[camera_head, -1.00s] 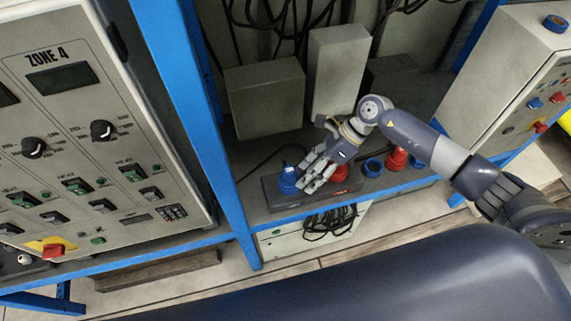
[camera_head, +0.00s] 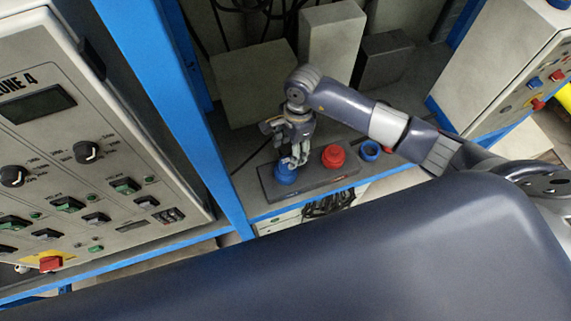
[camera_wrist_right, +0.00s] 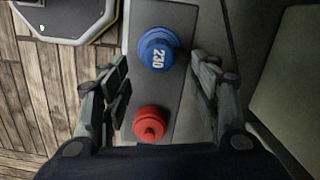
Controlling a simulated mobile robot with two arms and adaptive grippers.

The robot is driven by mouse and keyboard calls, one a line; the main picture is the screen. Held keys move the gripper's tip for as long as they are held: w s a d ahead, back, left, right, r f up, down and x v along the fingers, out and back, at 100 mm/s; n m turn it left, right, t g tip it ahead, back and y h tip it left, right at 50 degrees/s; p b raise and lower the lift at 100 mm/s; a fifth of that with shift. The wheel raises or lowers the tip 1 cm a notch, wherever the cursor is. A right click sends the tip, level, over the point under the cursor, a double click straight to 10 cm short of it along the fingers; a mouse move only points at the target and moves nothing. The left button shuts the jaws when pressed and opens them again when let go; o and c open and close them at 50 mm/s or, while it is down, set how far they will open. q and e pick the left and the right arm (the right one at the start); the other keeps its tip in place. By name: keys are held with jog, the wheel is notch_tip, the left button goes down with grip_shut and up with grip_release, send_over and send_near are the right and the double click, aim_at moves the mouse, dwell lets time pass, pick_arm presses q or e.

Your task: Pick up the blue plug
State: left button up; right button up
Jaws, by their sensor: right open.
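The blue plug (camera_head: 285,174) stands at the left end of a dark board (camera_head: 318,186) on the shelf. In the right wrist view the blue plug (camera_wrist_right: 158,50) shows white digits "230", ahead between the lines of the fingers. My right gripper (camera_head: 298,157) is open and empty, its fingers close to the blue plug in the head view. In the right wrist view the gripper (camera_wrist_right: 163,78) has its fingers spread wide, with no contact on the plug to be seen. My left gripper is not in view.
A red plug (camera_head: 333,156) sits beside the blue one; it also shows low between the fingers in the wrist view (camera_wrist_right: 149,123). Grey boxes (camera_head: 333,40) stand behind. A blue post (camera_head: 222,150) rises at the left.

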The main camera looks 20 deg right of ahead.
aim_at(286, 160)
jog(key=f, duration=0.1)
jog(key=a+f, duration=0.1)
jog(key=f, duration=0.1)
jog(key=shift+s+f+p, duration=0.2)
jog(key=shift+p, duration=0.2)
jog(key=shift+f, duration=0.35)
jog(key=shift+d, duration=0.1)
jog(key=shift+c, duration=0.8)
jog(key=c, duration=0.9)
grip_shut()
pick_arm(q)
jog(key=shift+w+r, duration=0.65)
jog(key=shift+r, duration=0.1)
